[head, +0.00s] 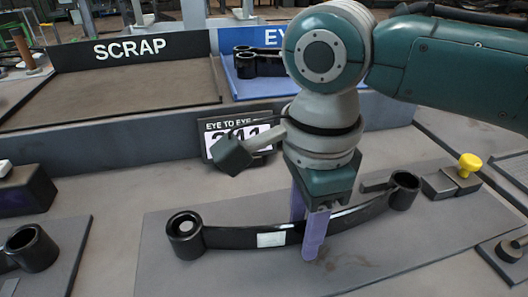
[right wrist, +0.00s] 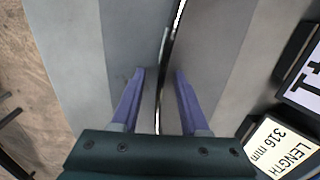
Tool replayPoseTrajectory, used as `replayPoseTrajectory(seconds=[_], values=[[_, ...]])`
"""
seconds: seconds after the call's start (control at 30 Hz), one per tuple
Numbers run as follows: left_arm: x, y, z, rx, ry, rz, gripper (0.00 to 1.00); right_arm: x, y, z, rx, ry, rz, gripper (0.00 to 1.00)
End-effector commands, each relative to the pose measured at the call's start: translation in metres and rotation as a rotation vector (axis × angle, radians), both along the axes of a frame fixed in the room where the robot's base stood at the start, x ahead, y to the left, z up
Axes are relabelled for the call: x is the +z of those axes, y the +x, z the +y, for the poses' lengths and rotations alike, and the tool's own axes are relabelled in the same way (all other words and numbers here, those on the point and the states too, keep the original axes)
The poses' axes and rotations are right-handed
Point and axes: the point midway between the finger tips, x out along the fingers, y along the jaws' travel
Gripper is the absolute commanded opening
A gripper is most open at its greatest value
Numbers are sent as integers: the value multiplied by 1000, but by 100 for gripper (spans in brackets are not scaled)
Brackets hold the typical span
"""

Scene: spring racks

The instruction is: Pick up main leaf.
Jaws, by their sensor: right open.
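The main leaf (head: 228,238) is a long black curved bar with a rolled eye at each end and a pale label left of its middle. It lies on a grey mat (head: 420,245) in the head view. My right gripper (head: 307,235) points down at the leaf's middle, just right of the label, open, with one purple finger on the near side and one on the far side. In the right wrist view the leaf (right wrist: 168,50) runs as a thin strip between the open fingers (right wrist: 159,76). I cannot tell whether they touch it. My left gripper is out of view.
Behind stand a SCRAP tray (head: 130,100) and a blue tray (head: 265,86) holding black eyed parts. A sign (head: 225,130) stands behind the leaf. Grey blocks with a yellow knob (head: 469,163) sit near its right eye. Another black eyed part (head: 32,247) lies at left.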

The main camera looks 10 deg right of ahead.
Motion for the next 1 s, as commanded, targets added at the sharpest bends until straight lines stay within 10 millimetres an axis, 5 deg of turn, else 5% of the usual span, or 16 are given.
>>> replayPoseTrajectory(seconds=[0.07,0.47,1.0], values=[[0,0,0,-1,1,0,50,0,0,0,0,0,0,45],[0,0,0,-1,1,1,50,1,0,0,0,0,0,0],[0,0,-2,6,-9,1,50,1,0,0,1,1,0,0]])
